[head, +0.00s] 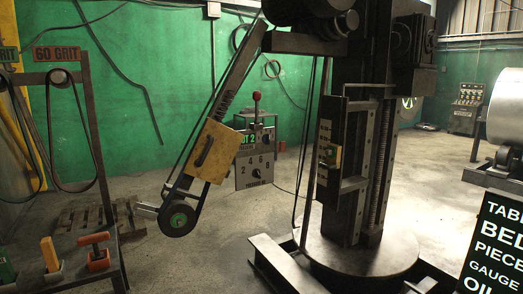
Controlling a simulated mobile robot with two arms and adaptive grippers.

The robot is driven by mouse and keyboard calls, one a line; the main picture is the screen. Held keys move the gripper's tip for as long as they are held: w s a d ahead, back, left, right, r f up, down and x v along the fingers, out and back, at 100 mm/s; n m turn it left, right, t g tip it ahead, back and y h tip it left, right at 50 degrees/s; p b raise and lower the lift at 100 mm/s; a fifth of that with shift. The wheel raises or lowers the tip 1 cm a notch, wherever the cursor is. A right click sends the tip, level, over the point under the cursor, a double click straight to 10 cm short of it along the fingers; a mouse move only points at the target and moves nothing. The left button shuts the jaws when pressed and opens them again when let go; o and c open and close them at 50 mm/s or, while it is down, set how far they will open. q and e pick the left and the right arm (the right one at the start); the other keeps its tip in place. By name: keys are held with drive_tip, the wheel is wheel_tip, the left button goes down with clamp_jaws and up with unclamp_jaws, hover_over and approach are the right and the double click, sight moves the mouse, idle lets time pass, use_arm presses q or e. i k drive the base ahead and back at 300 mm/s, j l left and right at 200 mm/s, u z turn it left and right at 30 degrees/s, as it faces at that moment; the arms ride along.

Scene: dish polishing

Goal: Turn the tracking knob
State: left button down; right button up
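A belt machine's slanted arm carries a belt over a dark wheel with a green hub (179,219). A small silver knob-like part (146,208) sticks out to the left of the wheel; I cannot tell for sure that it is the tracking knob. Behind the arm hangs a grey control panel (247,182) with a small black dial knob (256,173) among the numbers 2, 4, 6, 8. A red-topped lever (256,97) stands above it. Some panel lettering is too small to read. Neither of my grippers is in view.
A dark column on a round base (362,252) stands right of the arm. At left is a rack with belts under a "60 GRIT" sign (57,52), and a table with an orange-handled tool (95,250). A black text board (496,245) is at right. Floor between is partly clear.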

sight(266, 138)
drive_tip(key=i+l, duration=0.25)
drive_tip(key=i+j, duration=0.35)
drive_tip(key=j, duration=0.3)
drive_tip(key=i+j, duration=0.2)
drive_tip(key=j+u, duration=0.05)
drive_tip(key=j, duration=0.05)
